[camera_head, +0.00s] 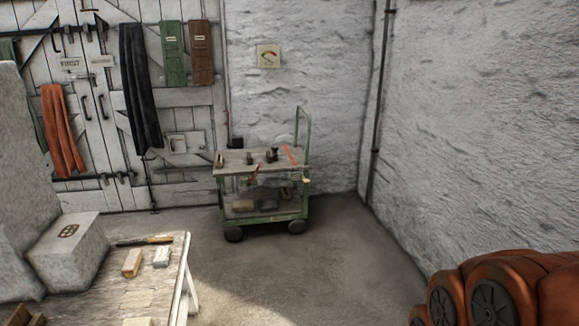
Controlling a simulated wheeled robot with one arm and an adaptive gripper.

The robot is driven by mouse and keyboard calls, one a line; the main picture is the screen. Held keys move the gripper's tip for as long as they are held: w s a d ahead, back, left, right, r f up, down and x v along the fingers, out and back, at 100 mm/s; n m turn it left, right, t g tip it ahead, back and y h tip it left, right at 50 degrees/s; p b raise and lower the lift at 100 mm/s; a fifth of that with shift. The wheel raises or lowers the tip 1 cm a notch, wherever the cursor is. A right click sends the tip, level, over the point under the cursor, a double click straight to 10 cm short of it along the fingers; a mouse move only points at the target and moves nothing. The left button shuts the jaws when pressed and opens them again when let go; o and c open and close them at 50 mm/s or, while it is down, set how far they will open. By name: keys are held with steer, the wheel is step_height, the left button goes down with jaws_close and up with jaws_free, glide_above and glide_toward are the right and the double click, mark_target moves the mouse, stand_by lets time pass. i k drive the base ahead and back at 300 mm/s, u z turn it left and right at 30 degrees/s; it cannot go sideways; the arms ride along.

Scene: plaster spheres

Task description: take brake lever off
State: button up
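A green-framed cart (262,222) on dark wheels stands against the back wall. A thin red, lever-like piece (255,174) slants across the front edge of its top; it may be the brake lever, but it is too small to be sure. A thin orange bar (290,155) lies or leans at the right of the cart's top. Small dark parts (271,156) are also on the top. My gripper is not in view; only orange parts of my arm show at the lower right, well apart from the cart.
Concrete floor (335,245) is clear before the cart. A rough white wall (480,130) bounds the right.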

mark_target(254, 175)
steer(key=z, duration=0.1)
steer(key=i, duration=3.65)
steer(key=u, duration=2.75)
